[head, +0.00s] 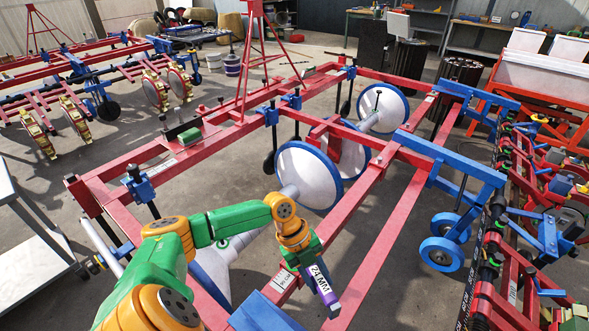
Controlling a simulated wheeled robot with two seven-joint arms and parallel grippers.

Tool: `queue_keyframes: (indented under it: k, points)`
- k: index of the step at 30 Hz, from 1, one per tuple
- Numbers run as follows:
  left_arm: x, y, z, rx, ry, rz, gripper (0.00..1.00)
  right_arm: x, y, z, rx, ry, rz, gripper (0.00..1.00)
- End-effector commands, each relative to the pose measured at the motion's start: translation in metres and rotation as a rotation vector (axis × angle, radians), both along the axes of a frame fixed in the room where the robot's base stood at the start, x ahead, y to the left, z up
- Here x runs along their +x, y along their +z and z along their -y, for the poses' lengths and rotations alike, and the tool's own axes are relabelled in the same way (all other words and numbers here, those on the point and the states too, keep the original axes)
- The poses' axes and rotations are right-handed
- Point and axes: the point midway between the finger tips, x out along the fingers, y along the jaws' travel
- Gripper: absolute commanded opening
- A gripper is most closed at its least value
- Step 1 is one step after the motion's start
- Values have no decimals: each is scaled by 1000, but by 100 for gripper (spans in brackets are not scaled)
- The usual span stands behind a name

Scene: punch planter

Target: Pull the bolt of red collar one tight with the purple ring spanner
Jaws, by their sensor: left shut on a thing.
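My left arm comes in from the lower left, and its gripper (314,268) points down and right. It is shut on the purple ring spanner (325,288), which has a white label reading 24 MM. The spanner slants downward, its grey lower end above the floor, close to a red frame beam. I cannot make out a numbered red collar or its bolt. The planter toolbar (484,262) on the right carries several red, green and yellow parts, apart from the spanner. My right gripper is not in view.
The red planter frame (398,212) surrounds the gripper, with white cone-shaped discs (308,176) behind it. A blue double wheel (441,254) stands between the frame and toolbar. A grey cart (35,250) is at the left. Floor shows between the beams.

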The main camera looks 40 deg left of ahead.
Motion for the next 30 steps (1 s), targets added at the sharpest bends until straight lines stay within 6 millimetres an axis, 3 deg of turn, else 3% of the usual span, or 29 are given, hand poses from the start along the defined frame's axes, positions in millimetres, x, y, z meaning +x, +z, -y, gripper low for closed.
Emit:
queue_keyframes:
  k: [20,30]
  points:
    - [0,38,0,0,-2,1,0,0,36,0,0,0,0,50]
    - [0,87,0,0,-1,2,0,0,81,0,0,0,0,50]
